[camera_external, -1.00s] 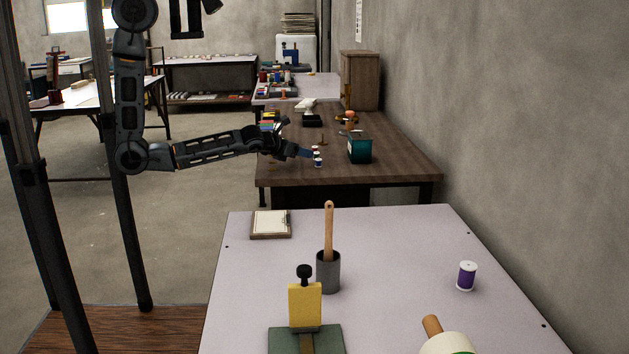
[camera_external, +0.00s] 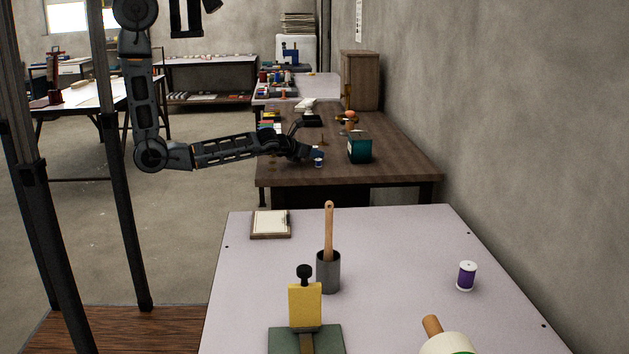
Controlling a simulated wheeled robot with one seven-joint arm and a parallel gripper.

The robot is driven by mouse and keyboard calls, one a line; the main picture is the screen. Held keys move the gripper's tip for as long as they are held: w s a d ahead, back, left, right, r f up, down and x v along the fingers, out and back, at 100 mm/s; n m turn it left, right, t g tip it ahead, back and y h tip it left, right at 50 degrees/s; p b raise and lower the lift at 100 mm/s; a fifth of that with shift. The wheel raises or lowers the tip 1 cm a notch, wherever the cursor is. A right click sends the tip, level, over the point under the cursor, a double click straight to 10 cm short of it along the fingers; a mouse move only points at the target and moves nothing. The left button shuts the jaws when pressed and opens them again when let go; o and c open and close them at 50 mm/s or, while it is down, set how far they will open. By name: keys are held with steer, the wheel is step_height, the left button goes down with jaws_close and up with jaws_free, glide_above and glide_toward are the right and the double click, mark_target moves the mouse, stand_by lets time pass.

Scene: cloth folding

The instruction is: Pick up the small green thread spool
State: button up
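My gripper (camera_external: 314,153) is low over the brown wooden table (camera_external: 400,165), left of the teal box. A small spool (camera_external: 319,163) with a white rim and a blue band stands on the table right at the fingertips. I cannot tell whether the fingers touch it. The gripper is small and dark here, so its opening does not show. I cannot make out a small green thread spool; one may be hidden behind the gripper.
A teal box (camera_external: 360,148) stands close to the right of my gripper. A black tray (camera_external: 312,120) and an orange item (camera_external: 350,117) lie farther back. A wooden cabinet (camera_external: 359,80) stands behind. The near pale table (camera_external: 400,250) holds a purple spool (camera_external: 467,276).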

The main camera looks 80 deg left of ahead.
jaws_close()
steer(key=shift+r, duration=0.1)
